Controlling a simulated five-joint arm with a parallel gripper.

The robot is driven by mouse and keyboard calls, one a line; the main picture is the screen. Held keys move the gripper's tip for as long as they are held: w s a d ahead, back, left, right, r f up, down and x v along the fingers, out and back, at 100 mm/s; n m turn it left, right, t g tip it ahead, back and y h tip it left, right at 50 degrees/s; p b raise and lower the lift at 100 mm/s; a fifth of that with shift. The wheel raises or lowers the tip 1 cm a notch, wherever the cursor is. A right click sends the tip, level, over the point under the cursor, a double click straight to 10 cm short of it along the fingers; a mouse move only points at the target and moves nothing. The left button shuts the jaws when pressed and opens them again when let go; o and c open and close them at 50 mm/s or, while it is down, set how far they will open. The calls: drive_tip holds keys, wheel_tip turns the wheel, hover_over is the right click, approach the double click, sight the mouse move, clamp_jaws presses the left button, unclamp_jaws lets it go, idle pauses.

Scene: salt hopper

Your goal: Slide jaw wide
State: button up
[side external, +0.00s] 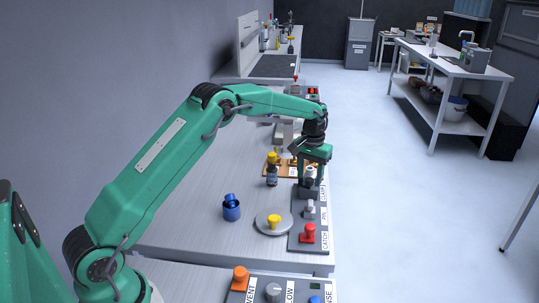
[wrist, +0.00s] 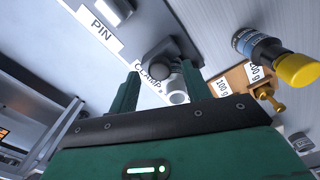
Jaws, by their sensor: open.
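The clamp control (side external: 308,190) is a dark block with a light round top at the far end of a grey panel, beside the label CLAMP. I cannot tell whether the fingers touch the control.
The panel also carries a grey PIN knob (side external: 309,210) and a red CATCH knob (side external: 307,233). A yellow-capped bottle (side external: 272,170) stands close left, by an orange weight board (wrist: 228,82). A round plate with a yellow knob (side external: 273,221) and a blue cup (side external: 231,208) stand nearer.

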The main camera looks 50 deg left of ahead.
drive_tip(key=shift+f, duration=0.45)
clamp_jaws()
drive_tip(key=shift+d, duration=0.1)
drive_tip(key=shift+s+d, duration=0.75)
drive_tip(key=shift+s, duration=0.05)
unclamp_jaws()
